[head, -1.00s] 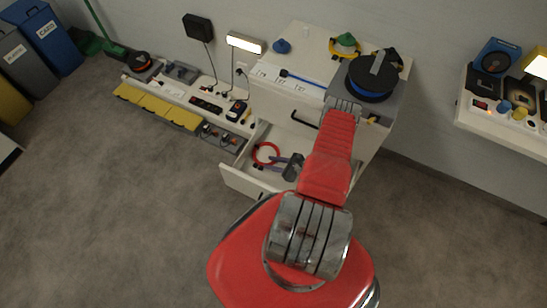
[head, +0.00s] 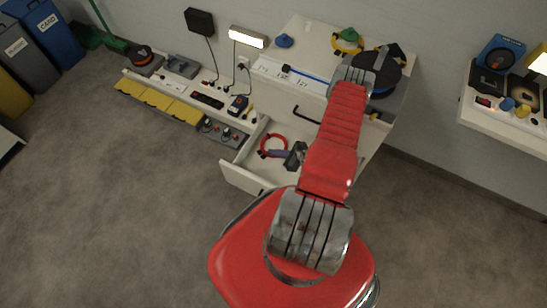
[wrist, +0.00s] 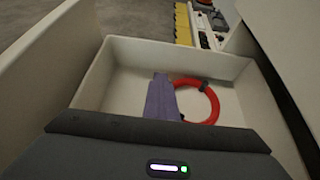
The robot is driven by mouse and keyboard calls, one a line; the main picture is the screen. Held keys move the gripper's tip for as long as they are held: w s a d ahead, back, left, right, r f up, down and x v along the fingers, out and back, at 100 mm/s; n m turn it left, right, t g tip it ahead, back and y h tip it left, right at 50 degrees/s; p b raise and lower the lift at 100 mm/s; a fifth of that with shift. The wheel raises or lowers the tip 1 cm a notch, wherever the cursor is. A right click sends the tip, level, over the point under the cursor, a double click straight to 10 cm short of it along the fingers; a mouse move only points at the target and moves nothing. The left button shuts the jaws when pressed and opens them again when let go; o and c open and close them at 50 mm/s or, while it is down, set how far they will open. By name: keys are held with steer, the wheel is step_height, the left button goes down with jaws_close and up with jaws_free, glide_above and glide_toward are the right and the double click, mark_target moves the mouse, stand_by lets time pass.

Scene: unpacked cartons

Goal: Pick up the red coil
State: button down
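The red coil (head: 264,148) lies on the floor of an open white drawer (head: 240,178), left of my gripper (head: 287,155) in the head view. In the wrist view the coil (wrist: 215,103) is a red ring. A purple piece (wrist: 160,98), which looks like my gripper's finger part, reaches over the drawer floor (wrist: 125,88) just left of the coil and hides its left edge. Touching or apart, I cannot tell. Only one purple shape shows, so the gap between my fingers cannot be judged. Nothing is seen held.
The drawer walls stand close around my gripper. The cabinet top (head: 300,50) above holds a blue screwdriver-like tool, a green-and-yellow item and a dark reel (head: 385,75). A low shelf (head: 175,92) with tools and yellow bins runs left. The grey floor in front is clear.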

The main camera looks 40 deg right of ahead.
steer(key=shift+r, duration=0.65)
steer(key=c, duration=0.5)
jaws_free()
stand_by(0.5)
steer(key=v, duration=1.3)
steer(key=shift+s, duration=0.35)
steer(key=shift+c, duration=0.2)
